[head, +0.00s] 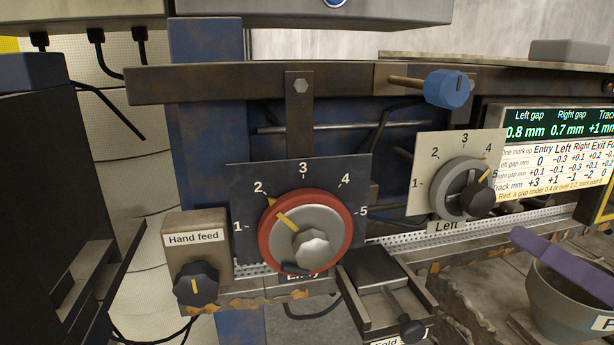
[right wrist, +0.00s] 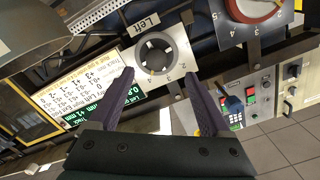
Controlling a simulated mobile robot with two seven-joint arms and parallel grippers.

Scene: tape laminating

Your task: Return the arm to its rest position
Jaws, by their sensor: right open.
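My right gripper shows in the right wrist view (right wrist: 160,88) with its two purple fingers spread wide and nothing between them. In the head view one purple finger of the right gripper (head: 560,258) enters at the right edge, below and right of the Left dial (head: 465,188). In the wrist view the Left dial (right wrist: 157,54) lies beyond the fingertips, framed by them; the gripper appears clear of it. My left gripper is not seen.
The gap readout (head: 555,124) stands right of the Left dial. A blue-knobbed handle (head: 446,89) sticks out above it. A bowl (head: 570,300) stands behind the purple finger. The Hand feed box (head: 197,258) and a small sliding tray (head: 378,285) sit low at the front.

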